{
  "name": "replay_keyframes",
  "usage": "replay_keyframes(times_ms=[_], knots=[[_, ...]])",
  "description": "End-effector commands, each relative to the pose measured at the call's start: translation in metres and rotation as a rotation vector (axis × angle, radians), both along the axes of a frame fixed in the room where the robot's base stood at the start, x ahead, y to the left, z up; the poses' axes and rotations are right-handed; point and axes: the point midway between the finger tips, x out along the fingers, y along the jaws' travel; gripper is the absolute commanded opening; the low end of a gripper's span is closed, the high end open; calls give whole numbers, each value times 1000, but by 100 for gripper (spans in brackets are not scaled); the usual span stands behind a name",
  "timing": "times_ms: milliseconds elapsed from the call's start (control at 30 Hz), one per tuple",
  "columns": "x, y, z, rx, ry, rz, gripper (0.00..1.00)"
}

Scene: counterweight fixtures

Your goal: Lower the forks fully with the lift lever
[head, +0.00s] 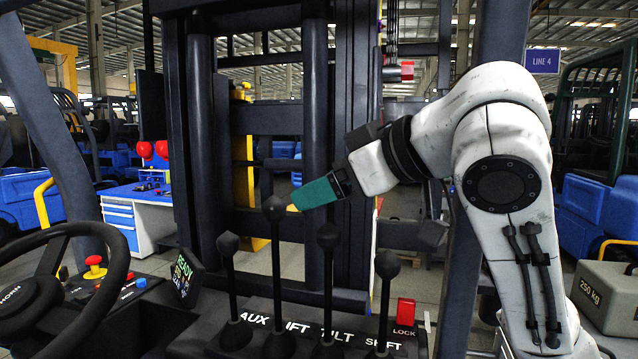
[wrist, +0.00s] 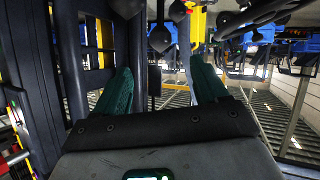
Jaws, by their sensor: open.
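The lift lever (head: 275,208) is a black rod with a round knob, rising from the console behind the LIFT label. Its knob stands higher than the knobs of the neighbouring levers. My gripper (head: 293,208) has teal fingers and reaches in from the right, its tips right beside the lift knob in the head view. In the wrist view my gripper (wrist: 161,64) is open, with its fingers spread apart and nothing clearly held between them. Dark knobs show beyond the fingertips; I cannot tell which is the lift knob. The mast (head: 315,150) stands ahead; the forks are not clearly visible.
The aux lever (head: 228,243) stands left, the tilt lever (head: 328,235) and shift lever (head: 387,264) right. A red lock switch (head: 405,311) is beside them. A steering wheel (head: 75,285) and READY display (head: 184,277) are at left. A 250 kg weight (head: 607,295) stands at right.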

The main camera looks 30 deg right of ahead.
Motion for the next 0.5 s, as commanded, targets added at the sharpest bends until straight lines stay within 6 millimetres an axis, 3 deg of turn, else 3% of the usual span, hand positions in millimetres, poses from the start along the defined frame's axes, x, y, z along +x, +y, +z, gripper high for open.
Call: replay_keyframes(times_ms=[500], knots=[[70,27,-36,2,2,3,72]])
